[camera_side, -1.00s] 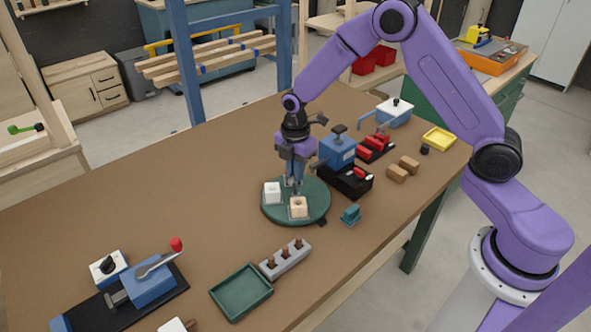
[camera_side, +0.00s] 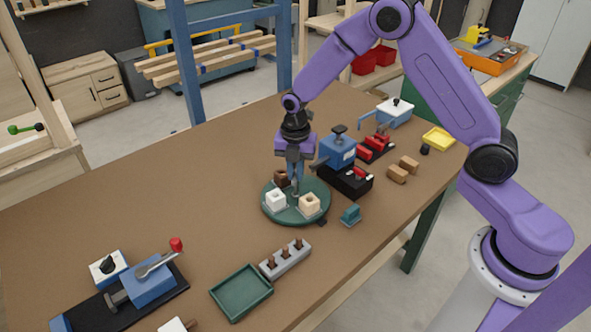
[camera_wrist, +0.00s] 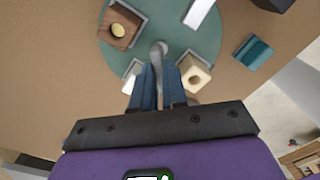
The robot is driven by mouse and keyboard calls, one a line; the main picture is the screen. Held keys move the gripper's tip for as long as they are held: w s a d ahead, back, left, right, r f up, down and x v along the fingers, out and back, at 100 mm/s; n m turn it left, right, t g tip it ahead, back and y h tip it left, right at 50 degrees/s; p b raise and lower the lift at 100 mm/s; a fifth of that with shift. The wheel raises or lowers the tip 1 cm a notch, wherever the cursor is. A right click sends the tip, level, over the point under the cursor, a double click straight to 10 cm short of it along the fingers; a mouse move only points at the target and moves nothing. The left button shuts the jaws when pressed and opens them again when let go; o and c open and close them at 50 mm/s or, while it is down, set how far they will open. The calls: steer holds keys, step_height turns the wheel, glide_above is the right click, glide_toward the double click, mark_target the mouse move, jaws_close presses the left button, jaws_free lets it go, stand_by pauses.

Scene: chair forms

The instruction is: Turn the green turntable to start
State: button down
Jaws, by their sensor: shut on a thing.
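The green turntable (camera_side: 318,189) is a round disc on the brown bench. It carries a white block (camera_side: 276,200), a beige block (camera_side: 309,203) and a dark brown block (camera_side: 281,178). My gripper (camera_side: 296,190) points down over the disc's middle, shut on the grey knob there. In the wrist view, the grey knob (camera_wrist: 159,50) shows between my blue fingers. The turntable (camera_wrist: 180,35) there shows the brown block (camera_wrist: 118,29), the beige block (camera_wrist: 195,73), part of the white block (camera_wrist: 132,80), and a white strip (camera_wrist: 200,12). No start mark is readable.
A blue and black device (camera_side: 345,165) stands close behind right of the disc. A teal block (camera_side: 350,214) lies to its right. A green tray (camera_side: 242,291) and a grey rack with brown pegs (camera_side: 285,260) are in front.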

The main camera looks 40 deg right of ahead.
steer(key=shift+n, duration=0.7)
steer(key=c, duration=1.2)
jaws_free()
steer(key=shift+o, duration=0.2)
steer(key=shift+r, duration=0.15)
step_height(320, 180, up, 17)
steer(key=shift+r, duration=0.15)
